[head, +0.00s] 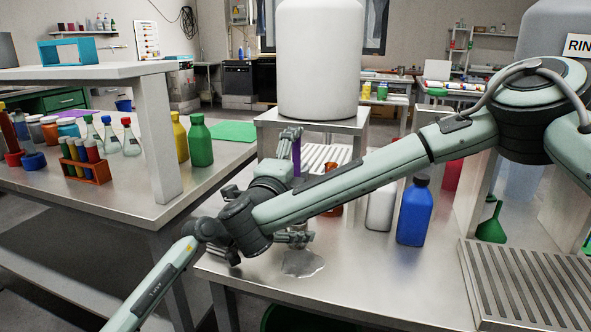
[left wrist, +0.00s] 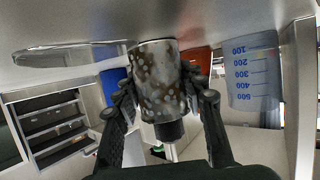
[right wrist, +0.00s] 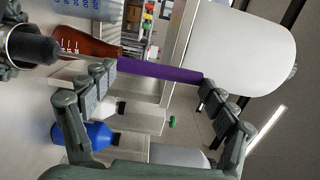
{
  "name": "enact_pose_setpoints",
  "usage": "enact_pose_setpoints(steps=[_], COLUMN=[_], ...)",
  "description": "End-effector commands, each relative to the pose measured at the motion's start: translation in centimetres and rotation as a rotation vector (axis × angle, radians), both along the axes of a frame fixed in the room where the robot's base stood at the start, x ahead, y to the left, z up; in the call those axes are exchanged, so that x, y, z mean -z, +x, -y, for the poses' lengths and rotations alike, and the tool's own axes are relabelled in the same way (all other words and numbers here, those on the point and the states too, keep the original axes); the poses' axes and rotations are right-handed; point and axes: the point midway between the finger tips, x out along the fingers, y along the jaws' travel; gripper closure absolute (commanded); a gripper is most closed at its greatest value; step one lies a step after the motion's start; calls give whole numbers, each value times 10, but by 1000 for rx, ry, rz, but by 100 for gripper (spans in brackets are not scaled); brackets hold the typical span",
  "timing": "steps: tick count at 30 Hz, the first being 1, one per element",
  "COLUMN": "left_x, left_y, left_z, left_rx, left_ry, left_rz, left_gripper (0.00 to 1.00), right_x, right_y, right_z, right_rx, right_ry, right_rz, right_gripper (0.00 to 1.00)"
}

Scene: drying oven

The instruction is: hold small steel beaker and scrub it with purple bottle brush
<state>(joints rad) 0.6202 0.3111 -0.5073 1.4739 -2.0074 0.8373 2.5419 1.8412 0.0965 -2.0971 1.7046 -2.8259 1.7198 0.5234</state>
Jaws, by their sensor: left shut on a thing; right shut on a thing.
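The small steel beaker (left wrist: 156,70), a metal cylinder with brown and pale blotches, is between the fingers of my left gripper (left wrist: 160,84), which is shut on it. My left gripper (head: 297,238) is low over the table in the head view; my right arm hides the beaker there. My right gripper (right wrist: 157,82) is shut on the purple handle of the bottle brush (right wrist: 160,72). The brush's dark head (right wrist: 40,50) is at the beaker's mouth (right wrist: 18,42), seemingly partly inside; its depth is unclear. My right gripper (head: 290,136) is above the left one.
A blue bottle (head: 413,215), a white bottle (head: 380,208) and an orange-brown flask (head: 332,208) stand behind my right arm. A clear puddle (head: 303,263) lies on the front table. A slatted drain tray (head: 520,285) is at right. A white tank (head: 318,60) stands behind.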

Motion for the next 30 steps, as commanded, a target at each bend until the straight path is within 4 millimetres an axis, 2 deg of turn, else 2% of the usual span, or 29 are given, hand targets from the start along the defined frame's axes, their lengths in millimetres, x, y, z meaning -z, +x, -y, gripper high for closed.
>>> enact_pose_setpoints(steps=[21, 30], left_x=[0, 0], left_y=[0, 0], left_z=[0, 0], left_rx=[0, 0], left_ry=[0, 0], left_rz=[0, 0], left_gripper=[94, 94], right_x=[-59, -73], right_y=[0, 0], right_z=[0, 0], right_rx=[0, -1], right_ry=[1, 1], right_rz=[2, 0], right_gripper=[48, 48])
